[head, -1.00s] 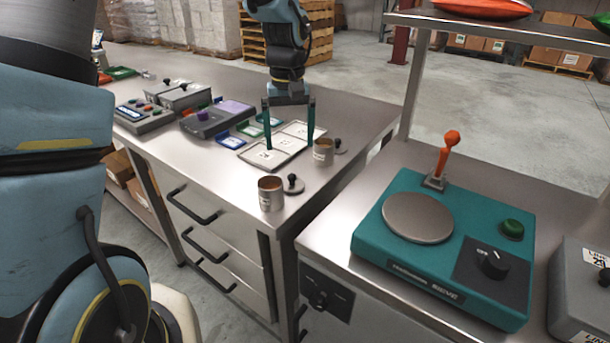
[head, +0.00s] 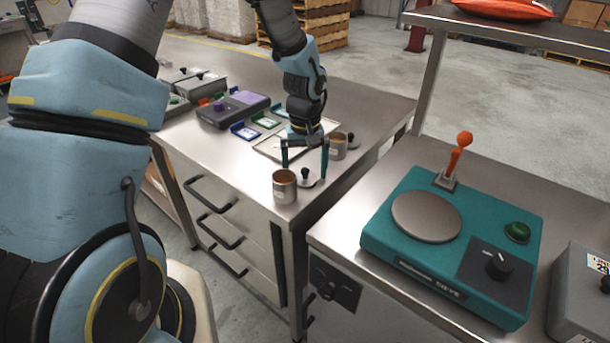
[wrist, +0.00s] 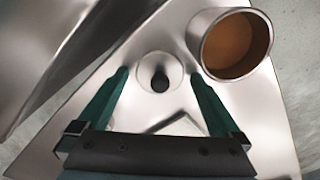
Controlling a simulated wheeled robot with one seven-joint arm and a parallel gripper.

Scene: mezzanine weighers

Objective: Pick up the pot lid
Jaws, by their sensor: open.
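A small round steel pot lid with a black knob (head: 305,177) lies on the steel table beside a pot (head: 285,187). In the wrist view the lid (wrist: 148,67) lies flat, knob up, between and just beyond my open fingertips. The brown-filled pot (wrist: 236,43) stands to its right there, close to the right finger. My gripper (head: 305,168) is open and empty, its fingers pointing down around the lid's place in the head view; it also shows in the wrist view (wrist: 158,72). A second lid (head: 352,141) lies beside a second pot (head: 338,146) farther back.
A white tray (head: 268,150) and several coloured tags lie behind my gripper. A purple-topped device (head: 234,108) stands farther left. A teal sieve machine (head: 450,245) with an orange lever is on the right-hand bench, across a gap. The table's front corner is close to the pot.

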